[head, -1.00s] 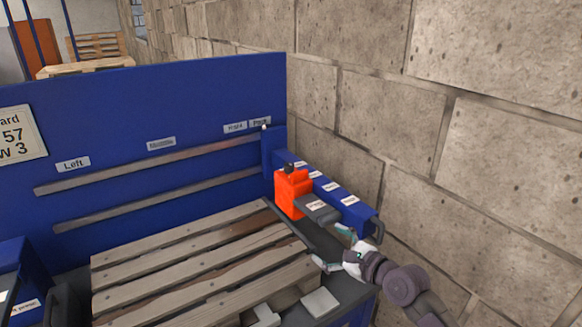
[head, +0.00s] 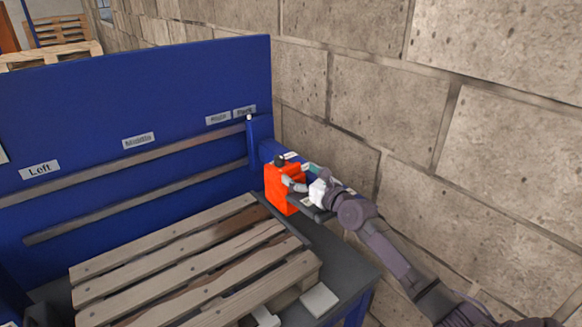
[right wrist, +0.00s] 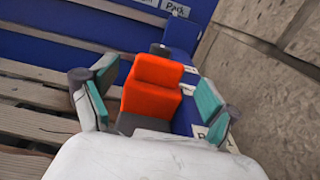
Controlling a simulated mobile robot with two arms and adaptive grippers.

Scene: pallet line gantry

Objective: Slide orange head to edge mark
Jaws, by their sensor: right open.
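The orange head (head: 277,186) sits on the blue beam (head: 268,150) that runs out from the right end of the blue back panel. It has a dark knob on top and a dark grey part on its near side. My right gripper (head: 298,178) is open at the head. In the right wrist view the orange head (right wrist: 152,85) shows between the two spread, teal-padded fingers, with gaps on both sides. Labels on the beam are mostly hidden by my right arm, so I cannot read an edge mark.
A wooden pallet (head: 190,265) lies on the dark table left of the beam. The blue panel (head: 130,100) carries labels and two rails. A stone wall (head: 450,130) stands close on the right. A pale block (head: 319,300) lies at the table's front.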

